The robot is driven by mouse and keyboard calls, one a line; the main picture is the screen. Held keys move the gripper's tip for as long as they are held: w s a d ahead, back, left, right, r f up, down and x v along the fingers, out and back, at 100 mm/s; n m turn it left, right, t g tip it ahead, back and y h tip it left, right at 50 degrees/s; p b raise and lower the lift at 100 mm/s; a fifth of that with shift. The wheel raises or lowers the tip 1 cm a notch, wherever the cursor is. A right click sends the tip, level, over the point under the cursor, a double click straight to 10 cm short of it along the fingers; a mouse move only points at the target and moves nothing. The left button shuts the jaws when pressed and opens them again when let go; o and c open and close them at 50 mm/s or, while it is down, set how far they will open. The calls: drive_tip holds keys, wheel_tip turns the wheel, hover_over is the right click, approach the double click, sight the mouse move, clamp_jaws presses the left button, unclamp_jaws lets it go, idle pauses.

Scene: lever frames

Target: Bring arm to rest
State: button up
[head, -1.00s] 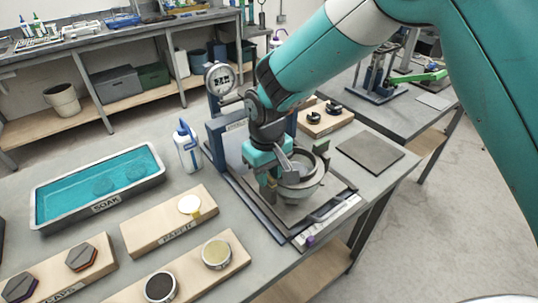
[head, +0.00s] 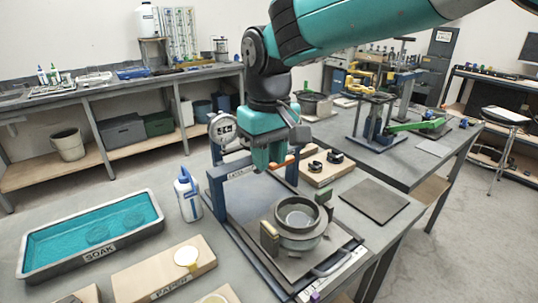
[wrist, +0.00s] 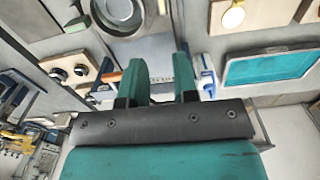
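My gripper (head: 266,160) hangs from my teal arm above the back of the bench fixture, higher than the round grey metal cup (head: 299,218) and clear of it. In the wrist view the two green fingers of my gripper (wrist: 158,66) stand apart with nothing between them. The cup sits upright on the fixture's dark base plate, between two upright clamp blocks. It also shows in the wrist view (wrist: 118,14) beyond the fingers.
A round dial gauge (head: 222,128) stands close left of my gripper. A white bottle (head: 188,195) and a blue-filled SOAK tray (head: 36,268) are at left. A wooden block (head: 318,174) with black knobs is behind the cup. A flat dark plate (head: 372,201) lies at right.

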drive_tip(key=s+d+y, duration=0.2)
drive_tip(key=s+d, duration=0.4)
drive_tip(key=s, duration=0.5)
drive_tip(key=s+d+y, duration=0.2)
drive_tip(key=s+d, duration=0.5)
drive_tip(key=s, duration=0.4)
drive_tip(key=shift+f, duration=0.15)
drive_tip(key=shift+s+d, duration=0.1)
drive_tip(key=shift+d, duration=0.05)
idle(0.5)
